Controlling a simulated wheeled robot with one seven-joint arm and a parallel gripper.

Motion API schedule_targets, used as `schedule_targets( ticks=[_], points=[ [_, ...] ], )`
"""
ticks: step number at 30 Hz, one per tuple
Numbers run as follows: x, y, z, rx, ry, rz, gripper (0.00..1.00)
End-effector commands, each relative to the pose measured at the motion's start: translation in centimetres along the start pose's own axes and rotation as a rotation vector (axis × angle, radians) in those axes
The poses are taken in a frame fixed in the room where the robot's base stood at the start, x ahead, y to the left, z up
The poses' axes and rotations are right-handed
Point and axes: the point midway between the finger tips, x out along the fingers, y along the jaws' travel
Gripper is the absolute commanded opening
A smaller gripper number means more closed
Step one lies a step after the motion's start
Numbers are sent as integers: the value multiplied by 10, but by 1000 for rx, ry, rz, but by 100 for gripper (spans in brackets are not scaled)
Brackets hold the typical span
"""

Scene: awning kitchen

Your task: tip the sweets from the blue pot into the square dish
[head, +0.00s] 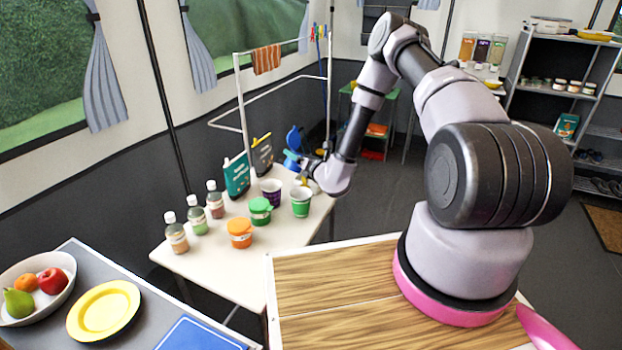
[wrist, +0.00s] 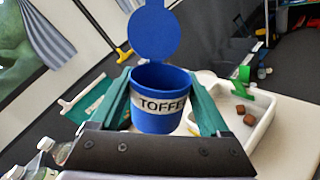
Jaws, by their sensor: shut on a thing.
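The blue pot (wrist: 160,98), with a white label reading "TOFFE", sits between the two green fingers of my gripper (wrist: 158,88). The gripper is shut on it. Its round blue lid (wrist: 158,30) stands open. The pot looks upright in the wrist view; its contents are hidden. In the head view the pot (head: 291,160) shows small at the far end of the white table, partly behind my gripper (head: 302,163). A white square dish (wrist: 264,122) is to the right of the pot in the wrist view. Brown sweets (wrist: 249,120) lie in it; the pot hides part of the dish.
A white rack frame rises behind. A fruit bowl (head: 38,285) and yellow plate (head: 103,309) are at lower left.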

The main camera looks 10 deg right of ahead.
Motion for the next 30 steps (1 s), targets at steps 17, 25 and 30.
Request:
schedule_targets(
  ticks=[17,25,30],
  points=[
    [-11,47,-27,-517,-117,1,17],
    [-12,52,-33,-614,-140,-1,17],
    [-12,52,-33,-621,-142,-1,17]
  ],
)
